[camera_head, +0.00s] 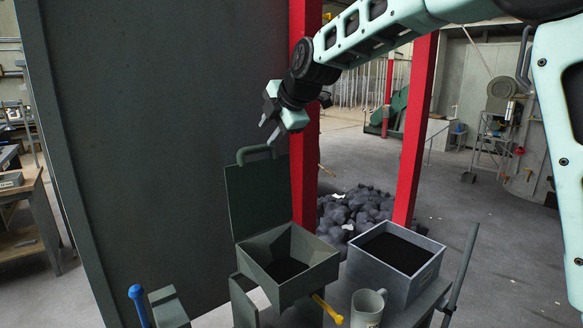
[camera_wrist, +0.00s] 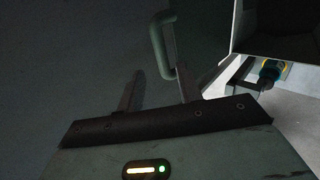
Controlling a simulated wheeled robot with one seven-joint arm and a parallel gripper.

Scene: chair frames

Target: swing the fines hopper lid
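The fines hopper (camera_head: 318,262) is a grey-green open box with sloping inner walls and dark material at the bottom. Its lid (camera_head: 258,200) stands upright at the hopper's back left edge, so the hopper is open. A bar handle (camera_head: 256,152) sits on the lid's top edge. My gripper (camera_head: 268,131) is above and slightly right of the handle, apart from it. In the wrist view my gripper (camera_wrist: 158,88) shows two spread fingers with nothing between them. The handle (camera_wrist: 160,45) shows beyond the fingertips there.
A tall dark panel (camera_head: 160,120) stands behind and left of the lid, with a red post (camera_head: 304,190) beside it. A grey bin (camera_head: 422,270) of dark material and a mug (camera_head: 367,308) stand right of the hopper. A yellow handle (camera_head: 327,308) sticks out below it.

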